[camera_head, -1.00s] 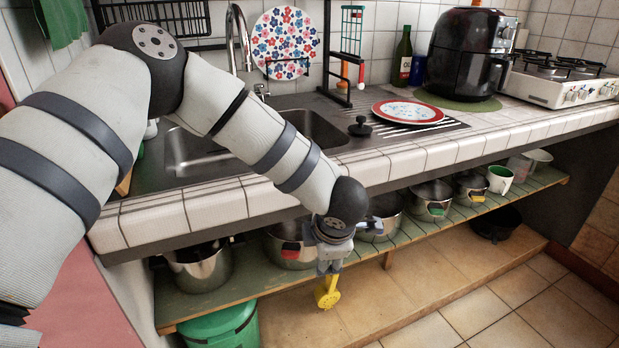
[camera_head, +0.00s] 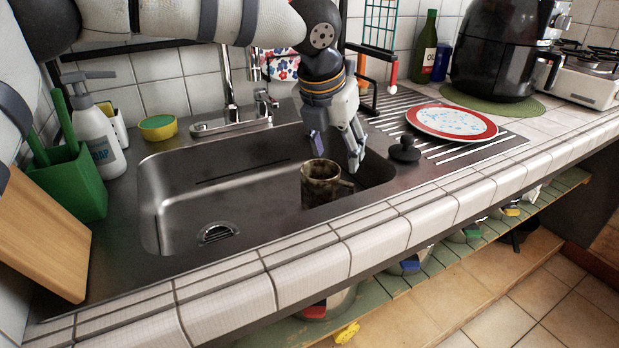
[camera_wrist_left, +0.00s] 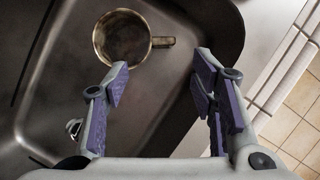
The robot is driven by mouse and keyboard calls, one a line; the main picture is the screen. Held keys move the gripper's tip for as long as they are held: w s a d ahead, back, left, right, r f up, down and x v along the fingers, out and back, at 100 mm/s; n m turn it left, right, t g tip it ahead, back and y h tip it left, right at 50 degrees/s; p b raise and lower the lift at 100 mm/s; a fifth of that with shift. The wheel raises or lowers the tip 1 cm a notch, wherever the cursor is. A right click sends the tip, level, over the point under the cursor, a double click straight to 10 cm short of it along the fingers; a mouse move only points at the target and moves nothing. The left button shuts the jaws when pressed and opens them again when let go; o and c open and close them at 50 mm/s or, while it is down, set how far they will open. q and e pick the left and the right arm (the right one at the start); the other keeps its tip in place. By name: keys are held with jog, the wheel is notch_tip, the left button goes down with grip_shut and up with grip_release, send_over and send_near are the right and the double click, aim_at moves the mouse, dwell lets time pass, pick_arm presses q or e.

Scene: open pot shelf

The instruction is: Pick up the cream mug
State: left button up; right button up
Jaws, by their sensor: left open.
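A mug (camera_head: 318,190) stands in the right part of the sink. It looks brown and mottled, like a stained mug, rather than clean cream. In the left wrist view the mug (camera_wrist_left: 100,40) shows from above, with its round opening up and its handle toward the right. My left gripper (camera_head: 337,146) points down into the sink just above and behind the mug. In the left wrist view my left gripper (camera_wrist_left: 160,82) is open and empty, its fingers apart from the mug. My right gripper is not in view.
The steel sink (camera_head: 165,215) has a tiled front edge (camera_head: 330,262). Right of it are a black knob-like piece (camera_head: 404,152) and a red-rimmed plate (camera_head: 450,122). A green container (camera_head: 75,185), soap bottle (camera_head: 97,138) and cutting board (camera_head: 42,235) stand left.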

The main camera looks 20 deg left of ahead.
aim_at(345, 184)
pick_arm(q)
jog(key=x, duration=0.4)
jog(key=b+x, duration=0.1)
jog(key=x, duration=0.7)
jog(key=shift+w+d, duration=0.1)
jog(key=shift+d, duration=0.3)
jog(key=shift+r, duration=0.15)
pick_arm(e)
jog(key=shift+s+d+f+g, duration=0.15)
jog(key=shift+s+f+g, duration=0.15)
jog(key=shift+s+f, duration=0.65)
pick_arm(q)
grip_shut()
